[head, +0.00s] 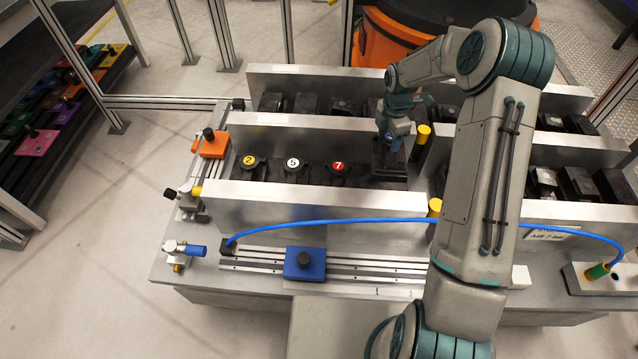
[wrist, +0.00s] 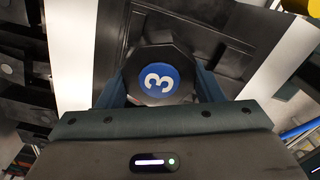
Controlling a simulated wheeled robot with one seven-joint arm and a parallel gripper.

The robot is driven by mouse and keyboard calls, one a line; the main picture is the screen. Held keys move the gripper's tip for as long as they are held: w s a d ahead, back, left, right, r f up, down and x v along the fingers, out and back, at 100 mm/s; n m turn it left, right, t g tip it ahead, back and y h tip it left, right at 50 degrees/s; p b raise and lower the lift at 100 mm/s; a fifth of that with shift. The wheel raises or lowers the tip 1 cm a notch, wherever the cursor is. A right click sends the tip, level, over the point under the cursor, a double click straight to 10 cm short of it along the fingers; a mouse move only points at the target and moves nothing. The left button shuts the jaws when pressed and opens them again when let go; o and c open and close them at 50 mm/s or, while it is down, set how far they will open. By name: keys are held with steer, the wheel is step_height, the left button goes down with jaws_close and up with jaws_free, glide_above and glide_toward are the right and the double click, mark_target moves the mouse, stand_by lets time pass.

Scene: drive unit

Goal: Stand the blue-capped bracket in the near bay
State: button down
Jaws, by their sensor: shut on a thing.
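The blue-capped bracket is a black part with a blue cap marked 3, seen from above in the wrist view (wrist: 158,78). My gripper (wrist: 160,88) is shut on its black head, one finger on each side. In the head view my gripper (head: 393,132) is over the near bay, close to the middle wall, and the bracket's dark body (head: 388,160) shows below it. The near bay lies between the front wall (head: 300,205) and the middle wall (head: 300,130). I cannot tell whether the bracket's base touches the bay floor.
Brackets capped yellow 2 (head: 249,161), white 5 (head: 293,165) and red 7 (head: 337,168) stand in the near bay, left of my gripper. A yellow post (head: 423,134) stands close on the right. Dark blocks fill the far bay. A blue hose (head: 330,221) crosses the front.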

mark_target(387, 148)
step_height(387, 148, down, 4)
steer(key=shift+d+f+b, duration=0.1)
steer(key=shift+f+b, duration=0.05)
steer(key=shift+b, duration=0.65)
steer(key=shift+f, duration=5.05)
steer(key=shift+f+b, duration=0.1)
steer(key=shift+b, duration=0.25)
steer(key=shift+c, duration=2)
jaws_free()
steer(key=shift+f, duration=0.1)
